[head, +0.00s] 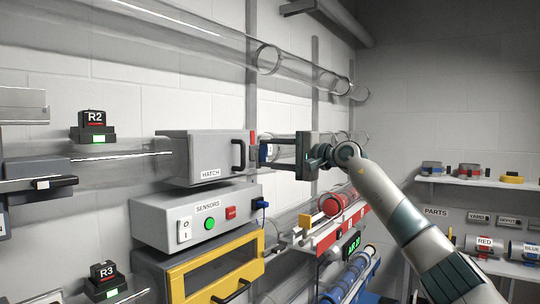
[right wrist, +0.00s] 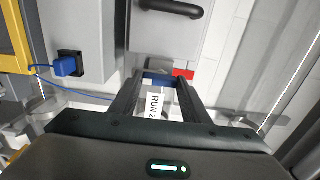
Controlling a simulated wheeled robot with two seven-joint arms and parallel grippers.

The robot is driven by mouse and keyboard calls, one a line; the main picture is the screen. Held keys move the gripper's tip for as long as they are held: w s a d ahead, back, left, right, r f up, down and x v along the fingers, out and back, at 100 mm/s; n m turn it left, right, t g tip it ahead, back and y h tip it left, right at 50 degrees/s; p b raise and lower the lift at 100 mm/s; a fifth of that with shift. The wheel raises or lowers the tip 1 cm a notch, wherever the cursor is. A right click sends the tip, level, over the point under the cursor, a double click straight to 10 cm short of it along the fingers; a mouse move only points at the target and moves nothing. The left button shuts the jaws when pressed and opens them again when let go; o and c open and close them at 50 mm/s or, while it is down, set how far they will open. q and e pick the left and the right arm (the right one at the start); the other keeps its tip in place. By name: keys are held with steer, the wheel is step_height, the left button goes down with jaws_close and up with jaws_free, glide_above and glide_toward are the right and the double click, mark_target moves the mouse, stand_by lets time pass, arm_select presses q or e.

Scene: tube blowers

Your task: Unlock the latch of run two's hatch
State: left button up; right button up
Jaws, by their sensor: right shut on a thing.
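The run two hatch is a grey box (head: 205,158) labelled HATCH, with a black handle (head: 238,155), in the middle left of the head view. Its door appears shut. A red piece (head: 253,138) sits at the box's right edge; it also shows in the right wrist view (right wrist: 183,74). My right gripper (head: 263,148) reaches in from the right, at the box's right side. In the right wrist view its fingers (right wrist: 160,82) are shut on a blue bar (right wrist: 158,77), apparently the latch, beside the red piece. A RUN 2 label (right wrist: 154,105) shows between the fingers. My left gripper is not in view.
The sensors box (head: 195,218) with a switch and buttons sits below the hatch, above a yellow-framed box (head: 215,268). A blue plug (head: 261,204) sticks out at its right. Clear tubes (head: 205,38) run overhead. Shelves with parts (head: 475,182) stand at right.

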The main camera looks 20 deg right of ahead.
steer(key=shift+f, duration=0.1)
stand_by(0.3)
steer(key=o, duration=1)
steer(key=shift+o, duration=0.2)
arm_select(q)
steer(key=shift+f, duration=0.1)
arm_select(e)
steer(key=shift+s, duration=0.1)
steer(key=shift+s+d+b, duration=0.45)
arm_select(q)
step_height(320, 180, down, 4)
steer(key=b, duration=0.4)
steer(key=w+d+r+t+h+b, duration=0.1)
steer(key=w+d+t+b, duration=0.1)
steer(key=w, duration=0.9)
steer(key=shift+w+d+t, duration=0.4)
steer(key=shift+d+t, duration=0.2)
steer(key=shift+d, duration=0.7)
arm_select(e)
steer(key=v, duration=1.6)
